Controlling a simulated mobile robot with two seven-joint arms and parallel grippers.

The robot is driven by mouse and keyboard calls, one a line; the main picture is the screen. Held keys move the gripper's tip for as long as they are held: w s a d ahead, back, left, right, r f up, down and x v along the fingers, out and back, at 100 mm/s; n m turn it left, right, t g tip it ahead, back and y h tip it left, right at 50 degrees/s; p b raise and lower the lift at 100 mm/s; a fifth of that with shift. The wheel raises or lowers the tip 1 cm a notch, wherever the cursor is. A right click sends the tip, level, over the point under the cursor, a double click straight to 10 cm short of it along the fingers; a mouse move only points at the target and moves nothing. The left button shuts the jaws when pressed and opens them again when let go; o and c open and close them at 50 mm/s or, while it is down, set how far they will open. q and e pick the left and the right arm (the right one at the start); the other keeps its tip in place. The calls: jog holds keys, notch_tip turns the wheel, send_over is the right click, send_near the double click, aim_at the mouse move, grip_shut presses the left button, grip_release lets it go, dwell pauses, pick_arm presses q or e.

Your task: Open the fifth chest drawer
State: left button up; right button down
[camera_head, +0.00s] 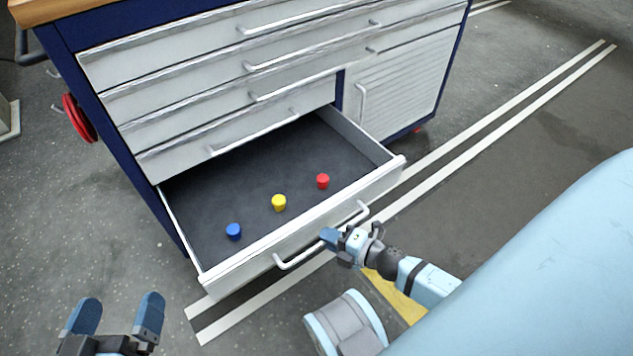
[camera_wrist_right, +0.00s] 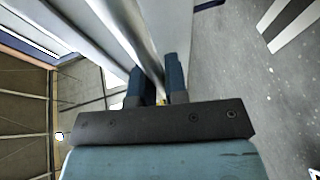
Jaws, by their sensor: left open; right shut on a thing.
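The chest (camera_head: 140,160) is a blue-framed cabinet with several white drawers. Its lowest drawer (camera_head: 222,282) is pulled well out, showing a dark inside with three small caps. The drawer's handle (camera_head: 292,264) is a light bar on its front. My right gripper (camera_head: 333,238) is at the right part of this handle and shut on it. In the right wrist view the bar (camera_wrist_right: 135,50) runs between the two blue fingers (camera_wrist_right: 163,82). My left gripper (camera_head: 116,318) is open and empty at the lower left, apart from the chest.
A blue cap (camera_head: 233,231), a yellow cap (camera_head: 279,202) and a red cap (camera_head: 323,181) stand in the open drawer. The drawers above are closed. A slatted door (camera_head: 400,88) is at the right. Grey floor with white lines is clear around.

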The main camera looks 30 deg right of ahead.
pick_arm(q)
jog(key=shift+w+r, duration=0.1)
jog(key=shift+r, duration=0.1)
pick_arm(e)
jog(key=shift+s+d, duration=0.1)
jog(key=shift+s, duration=0.95)
jog(key=c, duration=1.2)
grip_release()
pick_arm(q)
jog(key=shift+f, duration=0.2)
pick_arm(e)
jog(key=shift+o, duration=0.2)
pick_arm(q)
jog(key=shift+s, duration=0.2)
pick_arm(e)
jog(key=shift+s, duration=0.1)
pick_arm(q)
jog(key=r+t+p, duration=0.1)
jog(key=r, duration=0.1)
jog(key=r+t+p, duration=0.1)
jog(key=r+p, duration=0.1)
jog(key=r, duration=0.1)
jog(key=shift+w+a, duration=0.15)
jog(key=shift+a, duration=0.05)
pick_arm(e)
jog(key=v, duration=1.3)
jog(key=shift+s+r, duration=0.2)
jog(key=shift+s, duration=0.05)
